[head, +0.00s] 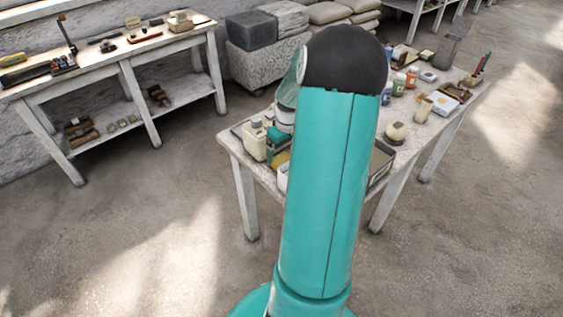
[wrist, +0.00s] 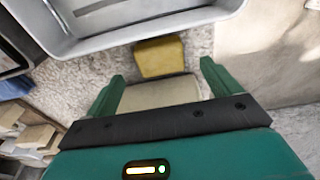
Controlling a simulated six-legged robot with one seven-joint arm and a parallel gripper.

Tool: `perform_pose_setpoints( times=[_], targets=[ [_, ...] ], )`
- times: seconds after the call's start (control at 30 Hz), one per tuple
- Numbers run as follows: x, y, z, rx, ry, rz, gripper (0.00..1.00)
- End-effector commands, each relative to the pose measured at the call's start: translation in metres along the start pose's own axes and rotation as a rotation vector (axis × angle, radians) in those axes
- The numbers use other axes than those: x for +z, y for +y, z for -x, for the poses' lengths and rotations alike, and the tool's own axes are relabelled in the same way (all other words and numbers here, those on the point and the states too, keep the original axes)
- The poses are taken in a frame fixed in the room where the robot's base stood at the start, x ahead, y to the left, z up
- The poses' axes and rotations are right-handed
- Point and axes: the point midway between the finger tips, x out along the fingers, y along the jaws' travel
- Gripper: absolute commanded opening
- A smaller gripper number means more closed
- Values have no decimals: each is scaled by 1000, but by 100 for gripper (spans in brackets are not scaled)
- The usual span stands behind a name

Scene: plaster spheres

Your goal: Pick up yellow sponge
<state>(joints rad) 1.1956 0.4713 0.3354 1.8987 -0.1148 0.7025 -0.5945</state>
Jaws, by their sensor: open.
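The yellow sponge (wrist: 160,56) shows in the wrist view as a dull yellow block on the pale, rough tabletop, below a grey tray. My gripper (wrist: 163,69) is open, with its two green fingers apart and pointing toward the sponge. The sponge lies just beyond the fingertips, roughly centred between them. A beige, flat-topped object (wrist: 160,92) shows between the fingers, nearer to my palm. I cannot tell whether either finger touches it. In the head view my arm hides much of the table's near left part, and I cannot make out the sponge clearly.
A grey tray (wrist: 150,41) stands close behind the sponge. Beige blocks (wrist: 22,132) lie at left in the wrist view. Jars and tools crowd the far end.

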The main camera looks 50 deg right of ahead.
Motion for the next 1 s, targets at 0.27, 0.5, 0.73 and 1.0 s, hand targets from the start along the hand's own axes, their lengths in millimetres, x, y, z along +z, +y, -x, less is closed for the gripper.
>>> perform_pose_setpoints(
  times=[0.27,0.5,0.73,1.0],
  targets=[
    [-2,-1,-40,-2,-1,2,89],
    [-2,0,-43,0,0,2,89],
    [-2,0,-43,0,0,1,50],
    [-2,0,-43,0,0,1,41]
  ],
)
